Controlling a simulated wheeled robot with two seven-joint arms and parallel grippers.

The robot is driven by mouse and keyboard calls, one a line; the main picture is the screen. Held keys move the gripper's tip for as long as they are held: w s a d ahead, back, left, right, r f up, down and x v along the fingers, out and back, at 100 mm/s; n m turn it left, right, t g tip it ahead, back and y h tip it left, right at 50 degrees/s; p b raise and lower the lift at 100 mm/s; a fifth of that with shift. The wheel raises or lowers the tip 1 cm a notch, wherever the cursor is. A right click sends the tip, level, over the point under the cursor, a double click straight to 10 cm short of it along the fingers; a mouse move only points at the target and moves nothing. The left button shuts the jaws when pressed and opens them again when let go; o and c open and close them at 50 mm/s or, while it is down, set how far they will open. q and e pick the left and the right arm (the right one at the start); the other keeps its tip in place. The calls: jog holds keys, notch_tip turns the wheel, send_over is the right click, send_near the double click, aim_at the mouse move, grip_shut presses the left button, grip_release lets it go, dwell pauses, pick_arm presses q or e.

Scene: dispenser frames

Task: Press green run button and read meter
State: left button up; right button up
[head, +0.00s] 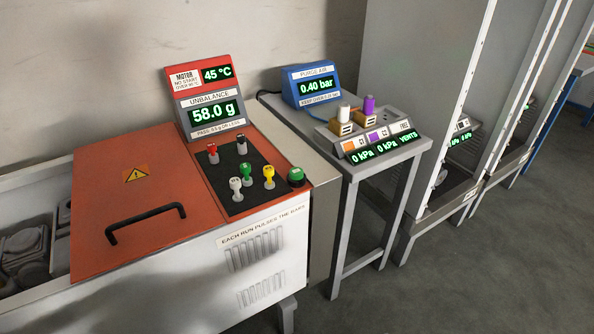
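The green run button (296,175) is a round dark-green knob at the front right corner of the black panel (225,185) on the orange-topped machine. The unbalance meter (211,112) stands behind the panel and reads 58.0 g. The motor display (217,73) above it reads 45 °C. On the panel are white (236,187), green (248,171), yellow (269,175), red (212,151) and black-topped (242,143) pegs or levers. Neither of my grippers is in the head view, and nothing touches the button.
An orange lid (140,195) with a black handle (146,223) covers the machine's left part. A side table (352,180) holds a blue purge air display (311,86) reading 0.40 bar and a vent box (375,146) reading 0 kPa twice. Grey cabinets (410,70) stand right. Floor is clear in front.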

grip_shut()
dwell(1.6)
